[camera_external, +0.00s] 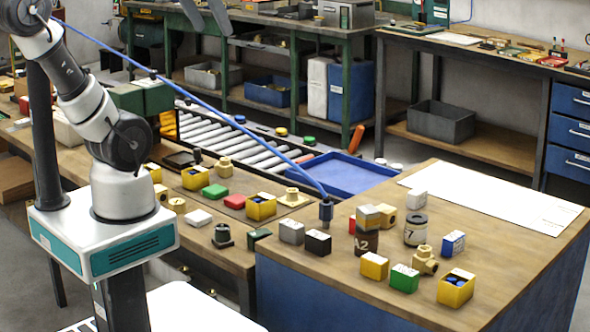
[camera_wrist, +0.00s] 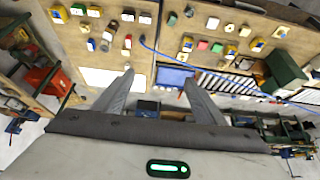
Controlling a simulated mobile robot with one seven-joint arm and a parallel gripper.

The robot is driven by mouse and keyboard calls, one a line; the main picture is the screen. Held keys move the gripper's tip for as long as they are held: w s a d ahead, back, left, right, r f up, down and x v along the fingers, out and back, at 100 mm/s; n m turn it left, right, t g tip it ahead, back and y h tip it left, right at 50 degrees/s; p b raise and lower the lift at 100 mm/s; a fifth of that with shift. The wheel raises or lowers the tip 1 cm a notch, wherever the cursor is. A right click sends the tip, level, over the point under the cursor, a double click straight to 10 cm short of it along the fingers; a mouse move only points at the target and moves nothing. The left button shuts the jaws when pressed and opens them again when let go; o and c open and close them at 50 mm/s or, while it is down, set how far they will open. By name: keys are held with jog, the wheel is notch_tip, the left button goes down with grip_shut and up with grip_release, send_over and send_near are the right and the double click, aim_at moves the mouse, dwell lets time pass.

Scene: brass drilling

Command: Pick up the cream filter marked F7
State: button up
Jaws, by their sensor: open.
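My gripper (camera_external: 211,33) shows at the top edge of the external view, high up and far from the cylinders. In the wrist view my gripper (camera_wrist: 158,78) has its fingers wide apart with nothing between them. I cannot pick out the F7 mark there.
A white sheet (camera_external: 490,205) covers the table's back right.

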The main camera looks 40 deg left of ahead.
jog(key=w+d+r+m, duration=0.1)
jog(key=w+d+r, duration=0.2)
jog(key=w+r, duration=0.35)
jog(key=m+g+h+b, duration=0.2)
jog(key=m+b, duration=0.1)
jog(key=m, duration=0.2)
send_over(415, 217)
jog(key=s+a, duration=0.3)
jog(key=s, duration=0.2)
notch_tip(415, 217, down, 5)
jog(key=w+f, duration=0.1)
jog(key=f, duration=1.4)
jog(key=w+d+f, duration=0.1)
jog(key=f, duration=1.4)
jog(key=w+d+f, duration=0.1)
jog(key=f, duration=1.4)
jog(key=shift+w+d+f, duration=0.2)
jog(key=shift+w+f, duration=0.05)
jog(key=shift+f, duration=0.15)
jog(key=shift+p+x, duration=0.65)
jog(key=shift+x, duration=2.2)
